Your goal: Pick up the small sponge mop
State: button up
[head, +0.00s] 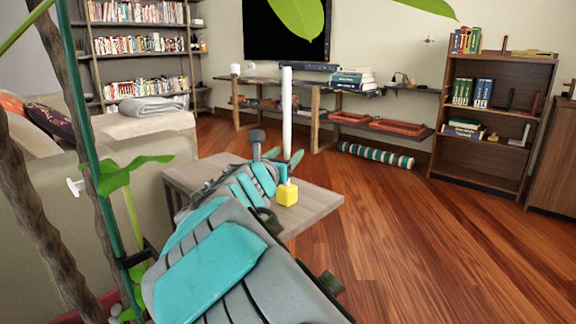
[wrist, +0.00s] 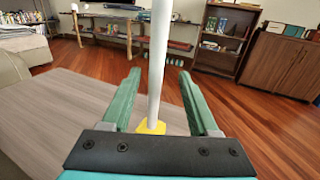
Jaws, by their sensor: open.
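The small sponge mop has a long white handle (head: 287,110) and a yellow sponge head (head: 287,193). It stands upright near the edge of a low wooden table (head: 318,203). My gripper (head: 284,158) is at the lower part of the handle, above the sponge. In the wrist view, the two green fingers of my gripper (wrist: 159,76) are spread apart, with the white handle (wrist: 160,60) between them and gaps on both sides. The yellow sponge head (wrist: 151,127) shows beyond the gripper's base, its lower part hidden. The arm hides part of the table in the head view.
A sofa (head: 150,128) stands left of the table. Plant stems and leaves (head: 118,175) cross the left foreground. A low shelf unit (head: 300,88) and a bookcase (head: 503,72) stand along the far wall. The wooden floor (head: 420,240) right of the table is clear.

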aim_at(290, 149)
jog(key=x, duration=0.4)
jog(key=shift+w+a+f, duration=0.1)
jog(key=shift+w+a, duration=0.05)
jog(key=shift+a, duration=0.05)
jog(key=shift+w+d, duration=0.15)
jog(key=shift+w, duration=0.35)
grip_shut()
